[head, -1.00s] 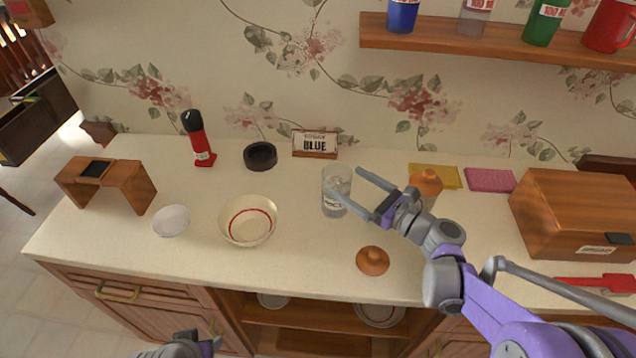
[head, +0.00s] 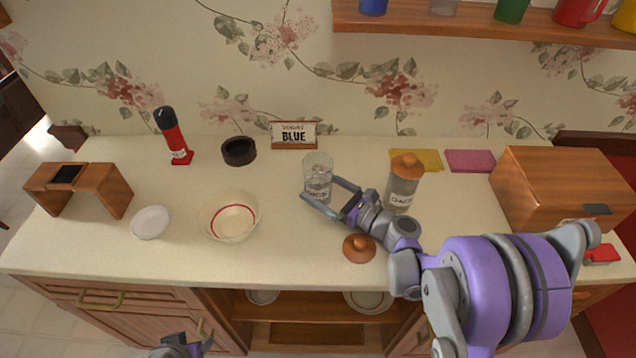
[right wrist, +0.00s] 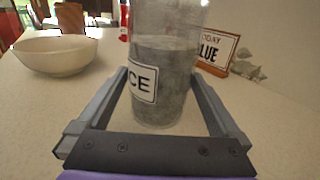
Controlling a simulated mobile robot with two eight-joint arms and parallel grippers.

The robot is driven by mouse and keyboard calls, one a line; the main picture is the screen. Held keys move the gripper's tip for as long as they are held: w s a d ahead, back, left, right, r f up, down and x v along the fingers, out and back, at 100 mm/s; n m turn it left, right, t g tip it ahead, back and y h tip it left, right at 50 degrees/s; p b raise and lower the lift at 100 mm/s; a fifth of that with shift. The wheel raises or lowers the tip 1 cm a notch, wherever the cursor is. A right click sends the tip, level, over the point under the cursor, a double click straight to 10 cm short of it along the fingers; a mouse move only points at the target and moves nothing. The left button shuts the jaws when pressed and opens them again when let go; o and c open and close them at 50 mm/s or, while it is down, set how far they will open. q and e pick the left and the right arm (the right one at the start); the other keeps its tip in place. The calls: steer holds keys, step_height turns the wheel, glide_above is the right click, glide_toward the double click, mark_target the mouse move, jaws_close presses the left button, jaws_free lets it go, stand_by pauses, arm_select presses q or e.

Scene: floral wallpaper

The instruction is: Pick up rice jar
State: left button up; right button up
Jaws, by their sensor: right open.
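The rice jar (head: 318,172) is a clear, lidless glass jar standing upright on the counter. In the right wrist view the jar (right wrist: 165,80) carries a white label ending in "CE" and has greyish contents. My right gripper (head: 322,192) is open, low over the counter, with its fingers on either side of the jar's lower part. The jar stands between the fingers, and I cannot tell whether either finger touches it. My left gripper (head: 186,346) shows only partly at the bottom edge, away from the jar.
A lidded jar (head: 402,188) stands right of the rice jar, close to my right wrist. A loose wooden lid (head: 358,249) lies in front. A bowl (head: 229,217) is to the left. A "BLUE" sign (head: 294,135) stands behind. The front-left counter is clear.

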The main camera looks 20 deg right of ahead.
steer(key=x, duration=0.4)
steer(key=shift+w+a, duration=0.1)
steer(key=shift+w, duration=0.05)
arm_select(q)
steer(key=shift+w+r, duration=0.1)
steer(key=shift+r, duration=0.2)
arm_select(e)
jaws_close()
